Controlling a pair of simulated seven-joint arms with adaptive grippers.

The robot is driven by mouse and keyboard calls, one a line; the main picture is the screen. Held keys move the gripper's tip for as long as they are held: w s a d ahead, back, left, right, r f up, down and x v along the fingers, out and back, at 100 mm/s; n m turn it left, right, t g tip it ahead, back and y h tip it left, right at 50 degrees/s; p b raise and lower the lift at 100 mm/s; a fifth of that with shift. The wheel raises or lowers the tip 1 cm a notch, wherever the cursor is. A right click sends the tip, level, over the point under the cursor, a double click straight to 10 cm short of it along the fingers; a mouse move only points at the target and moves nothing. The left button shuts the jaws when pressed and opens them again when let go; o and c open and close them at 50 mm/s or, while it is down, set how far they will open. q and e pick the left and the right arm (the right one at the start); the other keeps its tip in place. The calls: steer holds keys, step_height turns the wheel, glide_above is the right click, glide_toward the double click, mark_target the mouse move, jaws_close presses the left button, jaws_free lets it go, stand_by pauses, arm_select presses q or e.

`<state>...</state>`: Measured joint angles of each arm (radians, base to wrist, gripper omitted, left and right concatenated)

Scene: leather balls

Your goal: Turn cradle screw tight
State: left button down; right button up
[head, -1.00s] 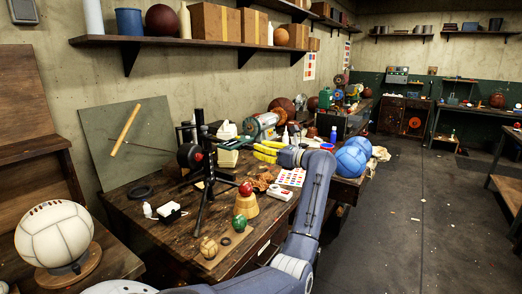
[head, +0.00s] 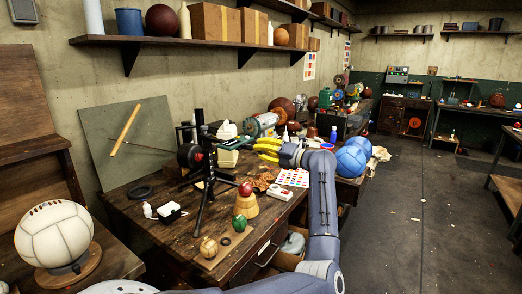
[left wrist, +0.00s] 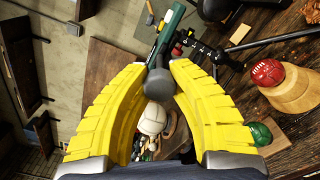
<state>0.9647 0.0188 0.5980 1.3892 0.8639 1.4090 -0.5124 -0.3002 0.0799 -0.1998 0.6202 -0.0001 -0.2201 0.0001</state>
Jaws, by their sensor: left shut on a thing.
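My left gripper (head: 262,149), with yellow fingers, is over the back part of the workbench, to the right of a black stand (head: 203,160). In the left wrist view its fingers (left wrist: 158,66) close in on a dark grey rounded knob (left wrist: 160,82), which looks like the cradle screw. The gripper is shut on this knob. The knob is hidden or too small to make out in the head view. The black stand also shows in the left wrist view (left wrist: 203,50). My right gripper is not in view.
A red ball on a wooden block (head: 245,205) and a green ball (head: 240,223) stand at the bench's front. A teal-ended machine (head: 262,124) stands behind the gripper. Blue balls (head: 352,158) lie to its right.

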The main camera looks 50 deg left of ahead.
arm_select(q)
steer(key=m, duration=0.4)
steer(key=shift+m, duration=0.4)
steer(key=m, duration=0.3)
steer(key=shift+m, duration=0.3)
steer(key=m, duration=0.3)
steer(key=shift+m, duration=1.9)
steer(key=c, duration=1)
jaws_free()
steer(key=shift+c, duration=0.2)
steer(key=shift+d, duration=0.1)
